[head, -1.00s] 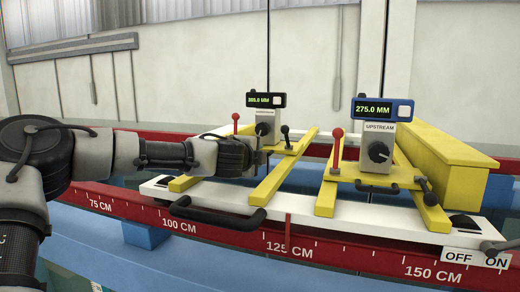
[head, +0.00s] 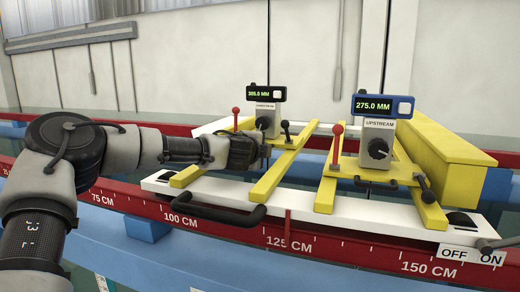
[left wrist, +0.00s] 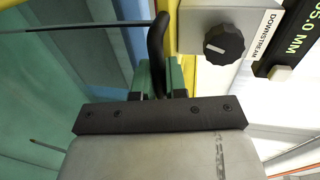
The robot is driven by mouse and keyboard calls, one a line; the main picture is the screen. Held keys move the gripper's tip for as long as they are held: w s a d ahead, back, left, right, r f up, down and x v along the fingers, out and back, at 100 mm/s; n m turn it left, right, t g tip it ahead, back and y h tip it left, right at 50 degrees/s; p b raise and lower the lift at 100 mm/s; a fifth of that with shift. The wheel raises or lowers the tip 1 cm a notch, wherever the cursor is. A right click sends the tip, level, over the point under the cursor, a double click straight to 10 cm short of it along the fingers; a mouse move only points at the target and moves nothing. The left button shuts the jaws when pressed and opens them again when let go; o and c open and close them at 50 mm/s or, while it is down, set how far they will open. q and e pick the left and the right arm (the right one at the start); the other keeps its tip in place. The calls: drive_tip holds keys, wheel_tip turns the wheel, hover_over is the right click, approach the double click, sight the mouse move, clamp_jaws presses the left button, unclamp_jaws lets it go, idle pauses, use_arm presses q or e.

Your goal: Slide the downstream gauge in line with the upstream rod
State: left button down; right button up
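The downstream gauge (head: 267,118) has a grey body, black knob and black display on a yellow cross plate. It stands on two yellow rails, farther back than the upstream gauge. In the left wrist view its label and knob (left wrist: 224,44) show at top right. My left gripper (head: 260,152) is at its near side. In the left wrist view the green fingers (left wrist: 160,78) are closed around a black curved handle (left wrist: 157,38). The upstream gauge (head: 379,140), with a blue display reading 275.0 MM, stands to the right on its own rails. The rod tips are hidden.
A red rail (head: 225,228) with a centimetre scale runs along the front. A white carriage frame (head: 340,222) with a black handle (head: 225,214) carries the yellow rails. A yellow box beam (head: 450,158) stands at the right. Red-knobbed levers (head: 337,130) rise beside the gauges.

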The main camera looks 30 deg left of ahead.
use_arm(q)
drive_tip(key=b+v, duration=0.1)
drive_tip(key=v, duration=0.1)
drive_tip(key=f+v, duration=0.1)
drive_tip(key=v, duration=0.1)
drive_tip(key=shift+s+d+r+b, duration=0.1)
drive_tip(key=shift+s+b, duration=0.2)
drive_tip(key=shift+b, duration=0.1)
drive_tip(key=c, duration=1.2)
unclamp_jaws()
drive_tip(key=shift+w, duration=0.2)
drive_tip(key=b+v, duration=0.4)
drive_tip(key=v, duration=0.6)
drive_tip(key=shift+s, duration=0.4)
